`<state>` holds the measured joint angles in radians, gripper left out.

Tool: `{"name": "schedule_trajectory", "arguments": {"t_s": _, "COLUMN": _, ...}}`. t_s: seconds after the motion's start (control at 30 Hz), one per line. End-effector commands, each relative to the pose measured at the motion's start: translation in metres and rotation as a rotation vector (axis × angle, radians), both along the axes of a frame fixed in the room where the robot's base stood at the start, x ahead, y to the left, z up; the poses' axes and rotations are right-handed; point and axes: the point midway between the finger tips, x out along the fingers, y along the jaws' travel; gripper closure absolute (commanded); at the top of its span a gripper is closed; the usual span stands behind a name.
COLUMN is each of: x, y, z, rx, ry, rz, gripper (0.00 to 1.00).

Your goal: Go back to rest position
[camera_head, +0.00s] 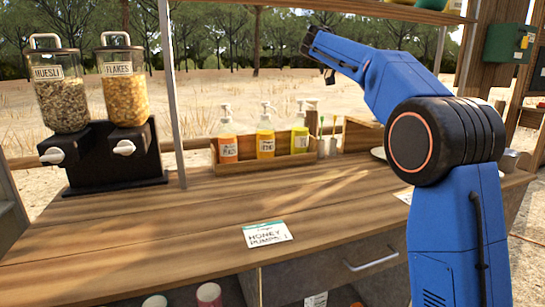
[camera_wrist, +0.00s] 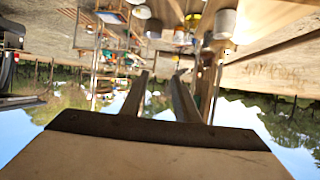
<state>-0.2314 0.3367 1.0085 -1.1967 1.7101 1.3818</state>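My blue arm is raised on the right of the head view, bent at a big black joint. My gripper (camera_head: 318,52) is up above the counter, far from its top, pointing to the left. In the wrist view its two fingers (camera_wrist: 162,75) stand apart with nothing between them. The gripper is open and empty. The wrist view looks upside down, with sky and trees at the bottom.
A wooden counter (camera_head: 190,230) carries two cereal dispensers (camera_head: 95,110) at left and a wooden box (camera_head: 262,167) of pump bottles at the back. A honey pump card (camera_head: 268,234) lies in front. A drawer (camera_head: 350,258) sits below. Air around my gripper looks clear.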

Motion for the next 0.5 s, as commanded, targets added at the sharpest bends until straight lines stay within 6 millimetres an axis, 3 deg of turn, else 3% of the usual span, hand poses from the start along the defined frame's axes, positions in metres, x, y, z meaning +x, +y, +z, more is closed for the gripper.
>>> {"name": "schedule_trajectory", "arguments": {"t_s": 0.5, "x": -0.028, "y": -0.011, "z": -0.013, "rx": 0.054, "ry": 0.112, "rz": 0.091, "gripper": 0.72}}
